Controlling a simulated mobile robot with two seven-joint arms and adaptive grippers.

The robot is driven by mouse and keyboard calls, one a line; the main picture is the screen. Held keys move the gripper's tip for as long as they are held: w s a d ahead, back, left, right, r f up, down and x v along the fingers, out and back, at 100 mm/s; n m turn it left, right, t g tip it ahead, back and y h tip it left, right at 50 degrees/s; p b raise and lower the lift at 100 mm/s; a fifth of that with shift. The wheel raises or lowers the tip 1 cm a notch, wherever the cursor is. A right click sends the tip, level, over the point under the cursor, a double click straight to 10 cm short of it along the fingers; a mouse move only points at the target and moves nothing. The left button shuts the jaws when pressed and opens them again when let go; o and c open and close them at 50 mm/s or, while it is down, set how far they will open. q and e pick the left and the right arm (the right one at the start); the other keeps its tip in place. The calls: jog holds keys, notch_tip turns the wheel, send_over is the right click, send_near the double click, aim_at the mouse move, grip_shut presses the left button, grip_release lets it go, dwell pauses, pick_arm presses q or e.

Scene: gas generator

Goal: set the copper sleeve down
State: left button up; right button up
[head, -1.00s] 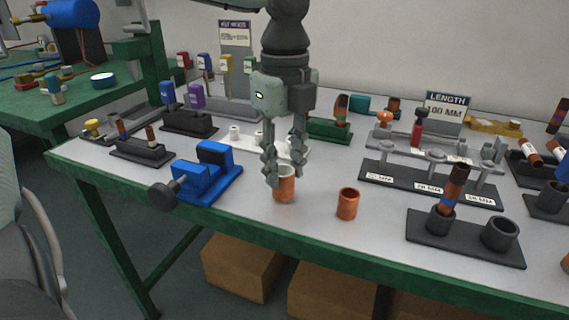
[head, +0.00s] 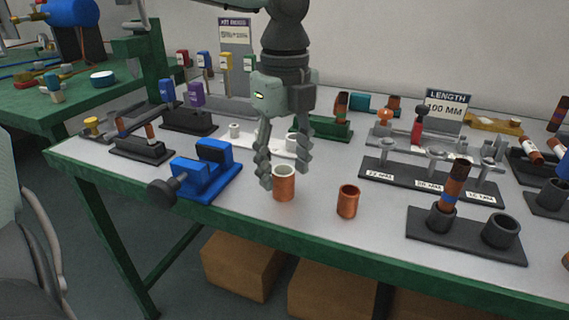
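A copper sleeve (head: 284,186) stands upright on the grey table top near the front edge, its pale open end facing up. My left gripper (head: 285,178) points down over it with its fingers spread, one on each side of the sleeve. The fingers look clear of the sleeve's wall. A second copper sleeve (head: 348,202) stands upright a little to the right. My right gripper is not in view.
A blue vise (head: 207,173) stands close to the left. A black holder (head: 465,237) with two cups, one holding a brown rod, is at the right. A labelled rack (head: 430,184) lies behind. Bare table shows around both sleeves.

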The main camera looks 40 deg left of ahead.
pick_arm(q)
jog(key=shift+r, duration=0.2)
jog(key=shift+r+p, duration=0.3)
jog(key=shift+r, duration=0.05)
notch_tip(320, 180, up, 11)
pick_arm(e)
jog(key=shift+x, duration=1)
pick_arm(q)
jog(key=shift+r, duration=0.1)
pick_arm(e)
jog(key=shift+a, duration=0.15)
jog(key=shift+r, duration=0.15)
